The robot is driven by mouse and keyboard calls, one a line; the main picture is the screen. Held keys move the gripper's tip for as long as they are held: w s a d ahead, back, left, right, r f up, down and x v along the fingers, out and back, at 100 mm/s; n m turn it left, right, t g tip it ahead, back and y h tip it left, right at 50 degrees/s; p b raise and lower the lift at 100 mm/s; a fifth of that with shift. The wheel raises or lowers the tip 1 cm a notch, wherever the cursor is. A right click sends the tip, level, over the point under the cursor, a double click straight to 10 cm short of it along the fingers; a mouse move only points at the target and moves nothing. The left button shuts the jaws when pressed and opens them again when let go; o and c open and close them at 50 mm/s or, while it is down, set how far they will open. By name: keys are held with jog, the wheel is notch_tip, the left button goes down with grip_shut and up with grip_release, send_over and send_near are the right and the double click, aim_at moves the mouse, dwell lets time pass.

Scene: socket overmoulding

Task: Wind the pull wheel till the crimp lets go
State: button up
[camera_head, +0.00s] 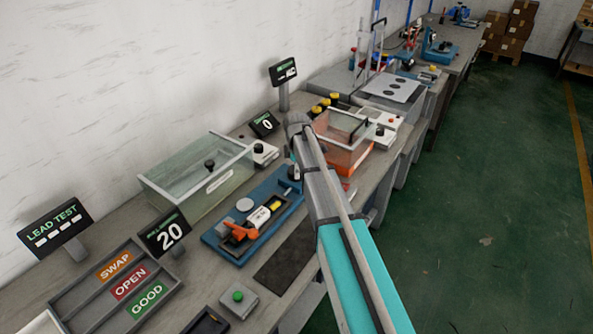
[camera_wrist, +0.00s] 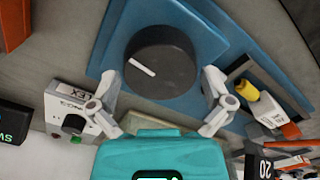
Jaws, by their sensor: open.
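The pull wheel (camera_wrist: 168,66) is a dark round knob with a white index line, on a blue base plate (camera_wrist: 218,42) in the wrist view. My gripper (camera_wrist: 164,88) is open, one finger to the left and one to the right of the wheel's near side. I cannot tell if either finger touches it. In the head view my arm hides most of the wheel's end of the blue fixture (camera_head: 222,240). An orange clamp (camera_head: 239,232) and a white block with a yellow piece (camera_head: 258,215) sit on the fixture. The crimp itself is too small to make out.
A display reading 20 (camera_head: 168,236) stands left of the fixture, and another reading 0 (camera_head: 266,124) behind it. A clear lidded box (camera_head: 198,178) stands behind. An orange-based clear bin (camera_head: 342,140) is close to my arm. A sorting tray (camera_head: 172,281) lies at front left.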

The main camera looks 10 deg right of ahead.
jog(key=c, duration=0.8)
jog(key=shift+m, duration=0.3)
jog(key=m, duration=1.7)
jog(key=shift+m, duration=0.4)
jog(key=m, duration=0.6)
